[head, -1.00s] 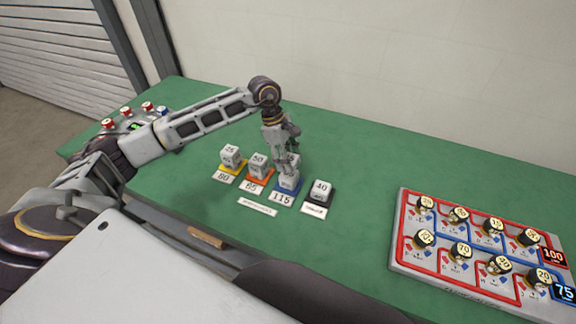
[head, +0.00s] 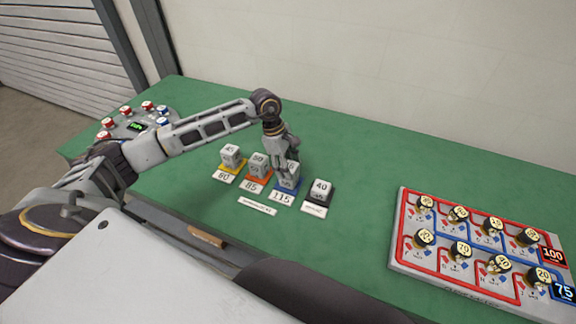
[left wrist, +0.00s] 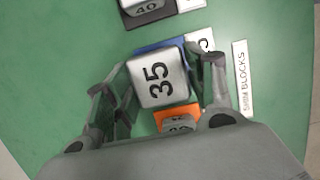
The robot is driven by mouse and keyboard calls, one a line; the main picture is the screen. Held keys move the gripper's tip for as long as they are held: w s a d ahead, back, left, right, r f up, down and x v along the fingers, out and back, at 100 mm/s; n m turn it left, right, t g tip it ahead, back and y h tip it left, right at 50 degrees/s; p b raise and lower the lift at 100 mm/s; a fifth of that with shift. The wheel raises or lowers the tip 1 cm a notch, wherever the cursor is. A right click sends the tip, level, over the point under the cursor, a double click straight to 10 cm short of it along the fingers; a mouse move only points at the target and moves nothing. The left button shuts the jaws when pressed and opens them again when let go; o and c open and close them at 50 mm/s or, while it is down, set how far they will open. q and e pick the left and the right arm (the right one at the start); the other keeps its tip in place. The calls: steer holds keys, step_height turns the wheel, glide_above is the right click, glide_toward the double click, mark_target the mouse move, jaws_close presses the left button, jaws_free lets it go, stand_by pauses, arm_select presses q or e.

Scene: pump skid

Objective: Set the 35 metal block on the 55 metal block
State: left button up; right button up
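The 35 metal block (left wrist: 160,78) is light grey with a black 35 on top. In the left wrist view it sits between the two fingers of my left gripper (left wrist: 162,85), which appear to press its sides. In the head view my left gripper (head: 287,161) points down over the blue pad (head: 277,187). A grey block (head: 288,182) stands on that pad under the fingers, by its place the 55 metal block; its number is not legible. It is hidden beneath the 35 block in the wrist view. I cannot tell whether the two blocks touch. My right gripper is not in view.
Stacked blocks stand close left on an orange pad (head: 265,178) and a yellow pad (head: 238,168). A black pad with a 40 block (head: 320,188) is right. A board with numbered knobs (head: 470,250) lies further right. The green table behind is clear.

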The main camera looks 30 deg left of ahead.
arm_select(q)
steer(key=shift+o, duration=1.2)
steer(key=shift+r, duration=0.3)
steer(key=v, duration=0.4)
steer(key=shift+a+r, duration=0.1)
steer(key=b+v, duration=0.1)
steer(key=v, duration=0.6)
steer(key=shift+r, duration=0.25)
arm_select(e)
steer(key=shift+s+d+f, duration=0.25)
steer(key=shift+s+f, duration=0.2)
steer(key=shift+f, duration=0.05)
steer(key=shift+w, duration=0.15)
